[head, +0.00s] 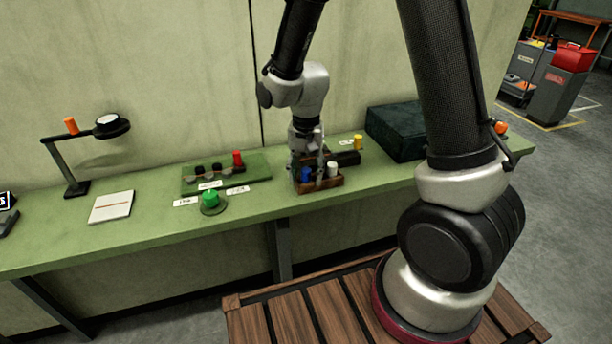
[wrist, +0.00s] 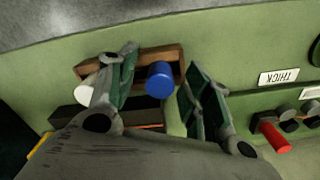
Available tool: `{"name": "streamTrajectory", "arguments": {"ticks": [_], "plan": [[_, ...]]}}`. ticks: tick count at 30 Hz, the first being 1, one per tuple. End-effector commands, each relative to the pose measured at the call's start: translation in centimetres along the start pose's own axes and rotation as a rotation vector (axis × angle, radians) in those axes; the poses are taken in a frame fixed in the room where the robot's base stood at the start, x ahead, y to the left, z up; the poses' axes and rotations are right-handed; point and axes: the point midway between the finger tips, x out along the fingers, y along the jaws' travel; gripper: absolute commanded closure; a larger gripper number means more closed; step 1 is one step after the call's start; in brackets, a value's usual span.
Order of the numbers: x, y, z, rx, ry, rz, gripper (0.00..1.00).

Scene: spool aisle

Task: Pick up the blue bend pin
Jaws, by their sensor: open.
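The blue bend pin (wrist: 160,80) stands in a small brown wooden rack, beside a white pin (wrist: 87,88). In the head view the blue pin (head: 306,174) shows at the front left of the rack (head: 327,183). My gripper (wrist: 160,88) is open above the rack, its fingers on either side of the blue pin with gaps. One finger lies between the blue and white pins in the wrist view. In the head view my gripper (head: 308,158) hangs over the rack and hides part of it. I cannot tell its exact height above the pin.
A green board (head: 260,175) holds a red pin (head: 238,158) and dark pegs. A green button (head: 210,199) sits in front. A dark block with a yellow pin (head: 358,143) stands behind the rack, near a dark box (head: 395,132). A lamp (head: 112,126) stands left.

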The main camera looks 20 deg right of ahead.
Motion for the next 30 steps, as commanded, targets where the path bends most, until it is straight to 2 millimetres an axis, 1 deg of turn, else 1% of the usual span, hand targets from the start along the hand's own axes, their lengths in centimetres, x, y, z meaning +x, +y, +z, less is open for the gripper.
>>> {"name": "streamTrajectory", "arguments": {"ticks": [2, 3, 8, 9, 11, 18, 21, 23, 30], "plan": [[0.0, 0.0, 0.0, 0.000, 0.000, 0.000, 0.51], [0.0, 0.0, 0.0, 0.000, 0.000, 0.000, 0.54], [0.0, 0.0, 0.0, -0.001, 0.000, 0.000, 0.83], [0.0, 0.0, 0.0, -0.001, 0.000, 0.000, 0.91], [0.0, 0.0, 0.0, -0.001, 0.000, 0.000, 1.00], [-0.1, 0.0, 0.0, -0.001, 0.000, 0.000, 1.00], [-0.7, 0.0, 0.0, -0.001, 0.001, -0.001, 1.00], [-1.5, -0.1, -0.1, -0.001, 0.003, -0.003, 1.00], [-6.6, -0.1, -0.1, -0.001, 0.004, -0.004, 1.00]]}}
